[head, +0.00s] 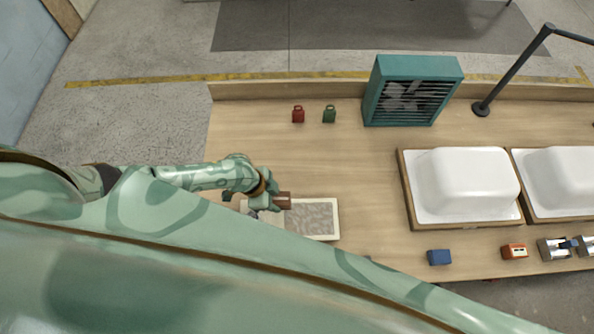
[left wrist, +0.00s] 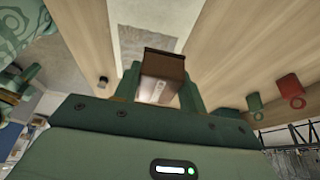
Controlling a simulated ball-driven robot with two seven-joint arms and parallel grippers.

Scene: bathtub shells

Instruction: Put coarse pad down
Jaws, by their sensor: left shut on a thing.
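My left gripper (head: 273,201) is shut on a brown block, which looks like the coarse pad (head: 283,201). In the left wrist view the brown pad (left wrist: 163,66) sits between the two green fingers of the gripper (left wrist: 160,90). In the head view the pad overlaps the upper left part of a shallow pale tray (head: 334,208) with a grey speckled inside. I cannot tell whether the pad touches the tray or hangs above it. My arm hides the tray's left end. My right gripper is not in view.
A red weight-like item (head: 298,115) and a green one (head: 329,114) stand at the back. A teal fan box (head: 413,91) is right of them. Two white tub shells (head: 462,178) lie on wooden frames at right. A blue block (head: 439,257) lies near the front edge. The middle is clear.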

